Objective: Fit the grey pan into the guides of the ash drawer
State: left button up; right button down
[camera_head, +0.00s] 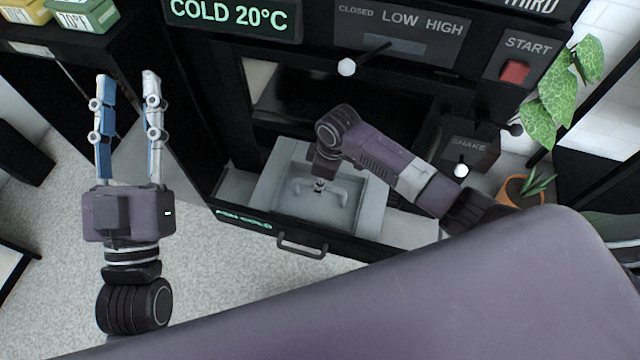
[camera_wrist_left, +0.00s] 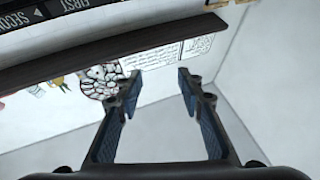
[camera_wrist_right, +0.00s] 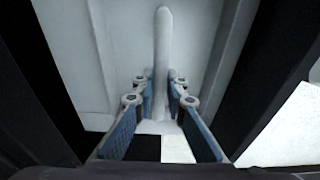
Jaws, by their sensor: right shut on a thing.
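The grey pan (camera_head: 348,208) is a shallow tray with a raised bar across its middle. It is over or in the pulled-out ash drawer (camera_head: 228,222), which has a black front and a metal handle. My right gripper (camera_head: 318,187) reaches down into the pan and is shut on its bar; the right wrist view shows the pale bar (camera_wrist_right: 162,40) between the fingers (camera_wrist_right: 159,84). I cannot tell whether the pan sits in the guides; they are hidden. My left gripper (camera_head: 126,76) is open and empty, left of the machine; its fingers also show in the left wrist view (camera_wrist_left: 158,74).
The machine has a lever with a white knob (camera_head: 347,67), a red START button (camera_head: 515,72) and a SHAKE control (camera_head: 470,146) beside the drawer. A potted plant (camera_head: 522,190) stands at the right. Boxes (camera_head: 84,14) are at upper left. Speckled floor lies clear before the drawer.

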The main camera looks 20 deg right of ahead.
jog(key=c, duration=2)
grip_release()
jog(key=shift+o, duration=0.2)
